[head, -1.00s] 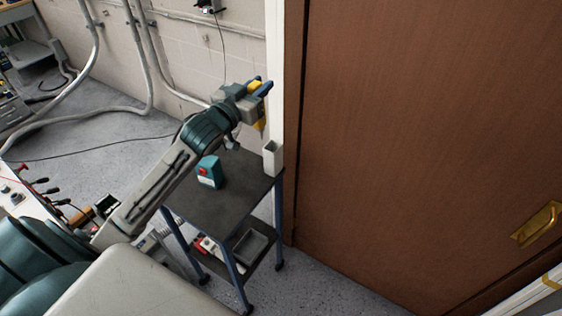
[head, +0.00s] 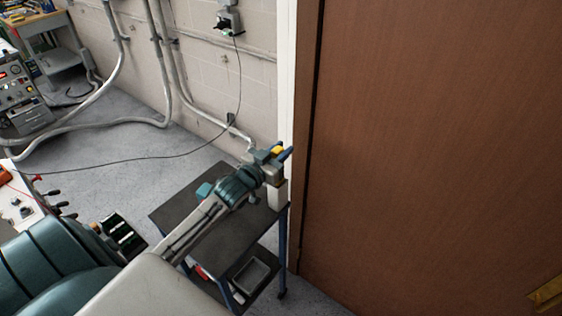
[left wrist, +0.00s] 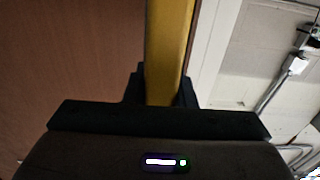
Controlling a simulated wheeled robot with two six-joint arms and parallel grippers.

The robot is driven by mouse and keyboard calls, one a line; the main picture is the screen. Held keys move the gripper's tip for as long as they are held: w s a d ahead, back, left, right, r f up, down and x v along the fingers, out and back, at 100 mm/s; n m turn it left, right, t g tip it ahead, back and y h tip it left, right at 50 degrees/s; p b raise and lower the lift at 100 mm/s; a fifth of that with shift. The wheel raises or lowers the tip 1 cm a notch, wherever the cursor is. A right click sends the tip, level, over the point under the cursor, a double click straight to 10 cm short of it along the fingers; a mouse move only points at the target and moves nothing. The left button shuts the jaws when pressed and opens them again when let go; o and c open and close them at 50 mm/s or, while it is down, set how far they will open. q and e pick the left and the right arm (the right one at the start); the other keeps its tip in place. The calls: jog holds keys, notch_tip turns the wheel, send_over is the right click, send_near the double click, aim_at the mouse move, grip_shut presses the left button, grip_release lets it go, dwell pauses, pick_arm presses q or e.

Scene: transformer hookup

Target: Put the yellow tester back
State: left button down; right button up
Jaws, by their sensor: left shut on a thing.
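My left gripper (head: 281,156) is shut on the yellow tester (head: 277,150), and only a small part of the tester shows in the head view. In the left wrist view the tester (left wrist: 168,50) is a yellow bar between the dark fingers. The gripper is over the far right corner of a small dark cart (head: 238,233). A pale, upright, box-like holder (head: 276,196) stands at that corner, right below the gripper and partly hidden by it. I cannot tell whether the tester's lower end touches the holder. My right gripper is out of view.
A grey tray (head: 252,274) is on the lower shelf. A brown door (head: 430,150) and its white frame (head: 286,80) are close to the gripper's right. A cable crosses the floor behind.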

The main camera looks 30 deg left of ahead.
pick_arm(q)
notch_tip(320, 180, down, 5)
jog(key=shift+s+r, duration=0.15)
jog(key=shift+f, duration=0.25)
jog(key=c, duration=1.2)
grip_release()
jog(key=shift+r, duration=0.1)
